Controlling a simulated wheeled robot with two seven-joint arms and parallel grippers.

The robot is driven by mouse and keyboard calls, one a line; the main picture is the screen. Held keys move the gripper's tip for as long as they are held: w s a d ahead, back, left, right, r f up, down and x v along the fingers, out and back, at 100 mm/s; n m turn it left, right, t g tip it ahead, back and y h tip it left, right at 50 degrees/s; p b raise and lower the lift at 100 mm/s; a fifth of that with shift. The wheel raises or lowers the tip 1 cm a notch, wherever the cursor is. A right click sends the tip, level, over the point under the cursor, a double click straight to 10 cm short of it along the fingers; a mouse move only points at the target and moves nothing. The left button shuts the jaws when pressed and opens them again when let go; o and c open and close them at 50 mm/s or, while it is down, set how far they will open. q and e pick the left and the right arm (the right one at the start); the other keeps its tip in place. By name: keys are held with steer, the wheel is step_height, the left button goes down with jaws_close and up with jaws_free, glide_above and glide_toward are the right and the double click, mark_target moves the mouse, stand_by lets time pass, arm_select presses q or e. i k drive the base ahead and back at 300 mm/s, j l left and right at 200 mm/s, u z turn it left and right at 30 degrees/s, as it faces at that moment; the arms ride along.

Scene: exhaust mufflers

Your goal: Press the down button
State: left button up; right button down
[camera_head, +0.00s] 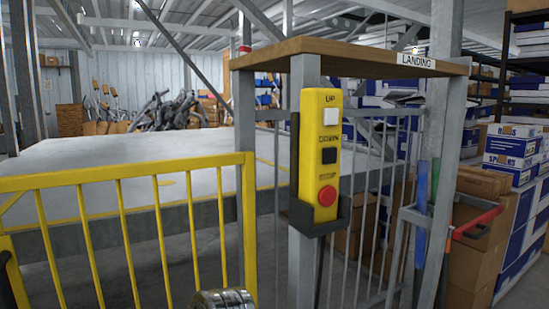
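A yellow control box (308,165) stands upright in a dark holder on a grey post, near the middle of the head view. Its black down button (329,156) sits in the middle, under the word DOWN. A white up button (331,117) is above it, under the word UP. A round red button (327,196) is below it. The face of the box is turned toward me and nothing covers the buttons. Neither of my grippers shows in this view.
A yellow railing (120,175) stands at the left, before a grey platform (110,155). A wooden shelf (345,58) marked LANDING juts out above the box. Grey bars (362,215) stand behind the post. Stacked boxes (515,150) fill the right side.

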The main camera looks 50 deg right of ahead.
mark_target(329, 154)
steer(key=l+z, duration=0.1)
steer(key=z, duration=0.3)
steer(key=l+z, duration=0.15)
steer(key=z, duration=0.3)
steer(key=l+z, duration=0.15)
steer(key=z, duration=0.25)
steer(key=l+z, duration=0.15)
steer(key=z, duration=0.25)
